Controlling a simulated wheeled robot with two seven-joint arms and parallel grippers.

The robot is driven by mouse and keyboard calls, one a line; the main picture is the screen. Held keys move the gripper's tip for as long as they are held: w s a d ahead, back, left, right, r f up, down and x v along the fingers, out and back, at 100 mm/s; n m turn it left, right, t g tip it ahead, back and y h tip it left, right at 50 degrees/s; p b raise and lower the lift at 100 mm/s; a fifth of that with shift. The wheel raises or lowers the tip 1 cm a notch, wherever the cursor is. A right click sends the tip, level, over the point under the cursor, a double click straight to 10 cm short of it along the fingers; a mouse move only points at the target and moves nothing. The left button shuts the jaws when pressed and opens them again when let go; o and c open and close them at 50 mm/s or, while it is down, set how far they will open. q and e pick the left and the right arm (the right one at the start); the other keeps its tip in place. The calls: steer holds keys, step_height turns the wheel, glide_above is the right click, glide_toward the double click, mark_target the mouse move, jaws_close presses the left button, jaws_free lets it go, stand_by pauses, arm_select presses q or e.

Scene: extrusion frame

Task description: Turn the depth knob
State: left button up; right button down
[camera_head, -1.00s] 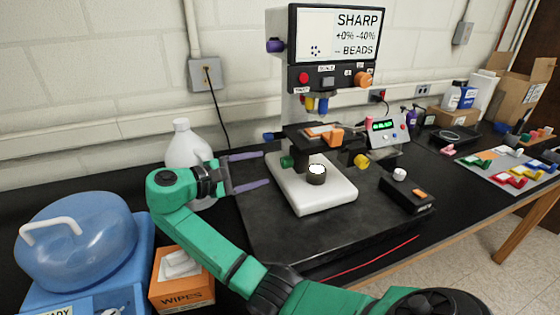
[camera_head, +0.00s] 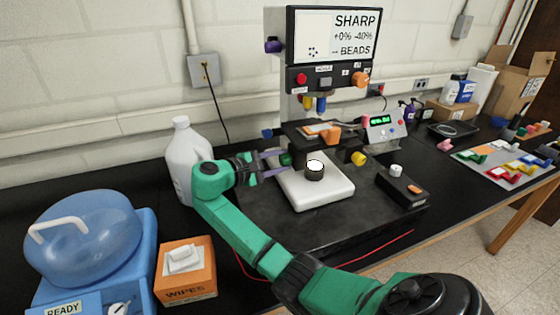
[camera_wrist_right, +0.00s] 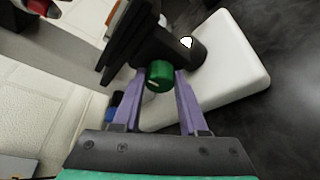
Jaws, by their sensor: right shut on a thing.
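A microscope-like instrument (camera_head: 338,189) with a white base stands on the black bench, with its screen (camera_head: 335,37) above. My right gripper (camera_head: 280,164) reaches its left side. In the right wrist view, the two purple fingers lie either side of a round green knob (camera_wrist_right: 159,77), which has a pale mark on its face. The gripper is shut on this green knob. In the head view the green knob (camera_head: 286,159) is small and partly hidden by the fingers. A yellow knob (camera_head: 358,158) is on the instrument's right side. No label naming the depth knob is readable. My left gripper is not in view.
A white jug (camera_head: 186,160) stands close behind my right wrist. A wipes box (camera_head: 187,285) and a blue container (camera_head: 85,240) are at the lower left. A black control box (camera_head: 403,188) sits right of the instrument. Dark bench front is mostly clear.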

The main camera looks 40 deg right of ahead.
steer(key=shift+r+p, duration=0.2)
steer(key=shift+p, duration=0.5)
steer(key=n+p, duration=0.1)
steer(key=p, duration=0.1)
steer(key=n+g+y+p, duration=0.1)
steer(key=p, duration=0.2)
steer(key=n+g+p, duration=0.1)
steer(key=n+p, duration=0.1)
steer(key=p, duration=0.1)
steer(key=shift+w+r+y, duration=0.1)
steer(key=shift+r+y, duration=0.15)
steer(key=shift+y, duration=0.15)
steer(key=shift+f+n+g+p, duration=0.15)
steer(key=shift+n+g+p, duration=0.15)
steer(key=shift+n+p, duration=0.2)
steer(key=shift+f+n+g+y, duration=0.2)
steer(key=shift+n+g+y, duration=0.2)
steer(key=shift+n+g, duration=0.3)
steer(key=shift+n, duration=0.3)
steer(key=shift+c, duration=2.2)
jaws_free()
steer(key=shift+w, duration=0.1)
steer(key=shift+d+r, duration=0.1)
